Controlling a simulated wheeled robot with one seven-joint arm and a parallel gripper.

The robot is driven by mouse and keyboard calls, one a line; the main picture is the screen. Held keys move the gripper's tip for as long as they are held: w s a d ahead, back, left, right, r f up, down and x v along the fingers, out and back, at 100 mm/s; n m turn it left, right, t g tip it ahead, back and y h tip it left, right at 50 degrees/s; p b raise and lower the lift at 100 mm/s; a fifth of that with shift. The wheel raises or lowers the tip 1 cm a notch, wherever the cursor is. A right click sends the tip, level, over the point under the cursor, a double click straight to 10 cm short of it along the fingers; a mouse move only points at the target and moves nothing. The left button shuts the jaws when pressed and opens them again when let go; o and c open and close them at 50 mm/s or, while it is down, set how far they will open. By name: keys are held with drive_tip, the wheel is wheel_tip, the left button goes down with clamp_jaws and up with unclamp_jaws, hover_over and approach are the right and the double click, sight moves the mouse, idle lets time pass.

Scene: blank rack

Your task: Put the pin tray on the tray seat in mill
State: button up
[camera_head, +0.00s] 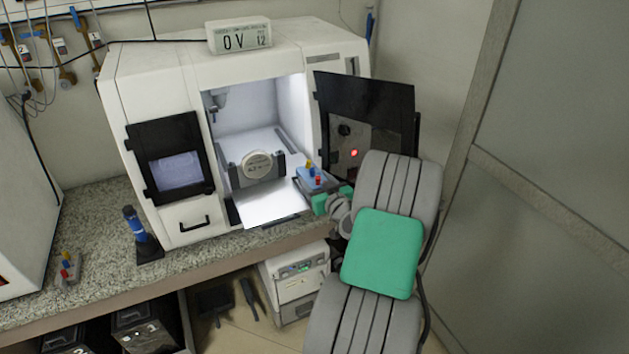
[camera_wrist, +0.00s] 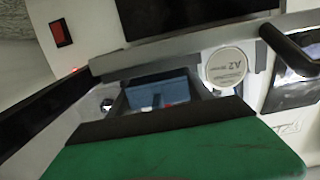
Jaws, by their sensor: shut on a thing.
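The pin tray (camera_head: 311,178) is a small blue tray with yellow and red pins; it also shows in the wrist view (camera_wrist: 157,94). My gripper (camera_head: 322,190) is shut on it and holds it at the right side of the mill's opening. The white mill (camera_head: 140,87) stands open with a lit chamber. Inside, a round pale disc (camera_head: 257,164) sits in a grey clamp; the disc also shows in the wrist view (camera_wrist: 227,67). A bright white plate (camera_head: 270,205) lies in front of the clamp. I cannot make out which part is the tray seat.
The mill's dark door (camera_head: 365,100) is swung open at right, close behind my arm. On the granite bench (camera_head: 105,210) stand a blue and black tool (camera_head: 135,228) and a grey holder with coloured pins (camera_head: 68,270). A white box (camera_head: 297,285) is below the bench.

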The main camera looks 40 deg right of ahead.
drive_tip(key=shift+f+b, duration=0.65)
drive_tip(key=shift+b, duration=0.2)
drive_tip(key=o, duration=1.6)
drive_tip(key=shift+r, duration=0.1)
drive_tip(key=shift+r+p, duration=0.3)
drive_tip(key=shift+p, duration=0.2)
drive_tip(key=shift+r+p, duration=0.5)
drive_tip(key=shift+p, duration=0.2)
drive_tip(key=b+v, duration=0.1)
drive_tip(key=v, duration=0.3)
drive_tip(key=b+v, duration=0.1)
drive_tip(key=v, duration=0.3)
drive_tip(key=b+v, duration=0.2)
drive_tip(key=v, duration=0.2)
drive_tip(key=shift+a+f, duration=0.1)
drive_tip(key=shift+f, duration=0.2)
